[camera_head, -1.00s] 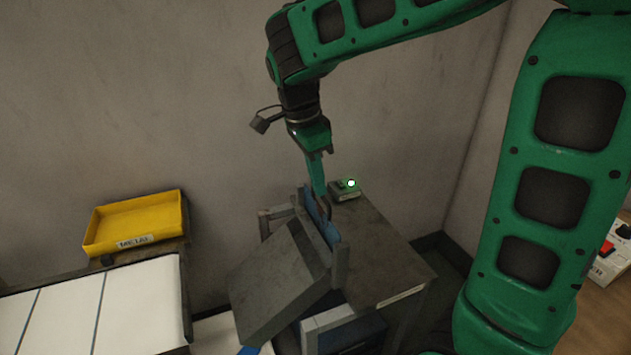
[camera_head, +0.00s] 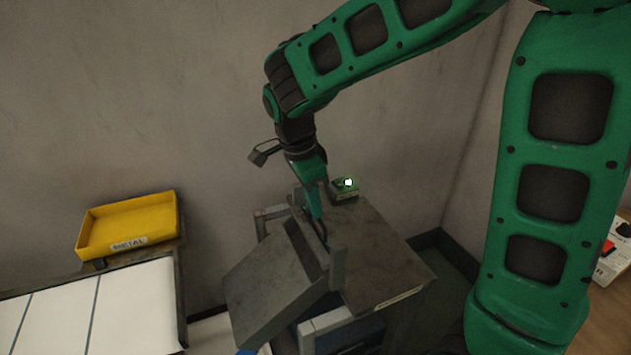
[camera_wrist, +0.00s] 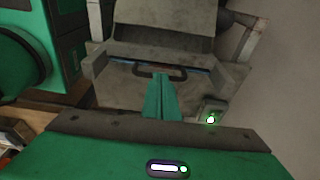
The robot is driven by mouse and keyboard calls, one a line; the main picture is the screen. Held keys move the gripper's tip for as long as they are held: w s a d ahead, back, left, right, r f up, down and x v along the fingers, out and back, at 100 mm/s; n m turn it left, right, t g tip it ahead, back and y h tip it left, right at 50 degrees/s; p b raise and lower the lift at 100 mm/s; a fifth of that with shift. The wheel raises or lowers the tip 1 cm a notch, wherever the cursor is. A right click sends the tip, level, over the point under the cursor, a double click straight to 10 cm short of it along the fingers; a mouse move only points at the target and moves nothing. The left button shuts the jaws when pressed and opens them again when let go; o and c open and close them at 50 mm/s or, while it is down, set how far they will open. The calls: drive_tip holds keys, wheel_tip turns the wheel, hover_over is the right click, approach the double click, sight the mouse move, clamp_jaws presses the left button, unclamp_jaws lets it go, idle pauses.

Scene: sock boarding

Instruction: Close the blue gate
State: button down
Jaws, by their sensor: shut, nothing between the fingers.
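The blue gate shows only as a thin blue edge (camera_wrist: 197,69) in the wrist view, low in the slot between two grey posts at the foot of a sloping grey chute. Its dark loop handle (camera_wrist: 178,75) lies just beyond my fingertips; part of it also shows in the head view (camera_head: 322,236). My gripper (camera_head: 314,216) is shut and empty, pointing down at the gate's top beside the handle. In the wrist view my gripper (camera_wrist: 160,78) overlaps the handle; I cannot tell whether they touch. The rest of the gate is hidden.
The sloping chute (camera_head: 270,285) stands left of a grey table top (camera_head: 385,255). A small box with a lit green lamp (camera_head: 345,188) sits at the table's back. A yellow METAL tray (camera_head: 125,222) and white-topped conveyor (camera_head: 130,300) are at left.

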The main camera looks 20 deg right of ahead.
drive_tip(key=shift+s+f, duration=0.2)
drive_tip(key=shift+f, duration=0.15)
drive_tip(key=shift+w+a+r, duration=0.1)
drive_tip(key=shift+r, duration=0.15)
wheel_tip(320, 180, up, 13)
drive_tip(key=a, duration=0.2)
drive_tip(key=s+d+f+n, duration=0.25)
drive_tip(key=s+d, duration=0.25)
drive_tip(key=d, duration=0.5)
drive_tip(key=s+d+f+n, duration=0.1)
drive_tip(key=s+d+n, duration=0.3)
drive_tip(key=d, duration=0.5)
drive_tip(key=s+d+f+n+y, duration=0.1)
drive_tip(key=s+d+f+n, duration=0.1)
drive_tip(key=s, duration=0.5)
drive_tip(key=s+d+f+n+y, duration=0.1)
drive_tip(key=s+d+f+n, duration=0.1)
drive_tip(key=s+f, duration=0.3)
drive_tip(key=shift+s+d+f, duration=0.25)
drive_tip(key=shift+s+d, duration=0.25)
drive_tip(key=shift+s, duration=0.55)
drive_tip(key=shift+n, duration=0.25)
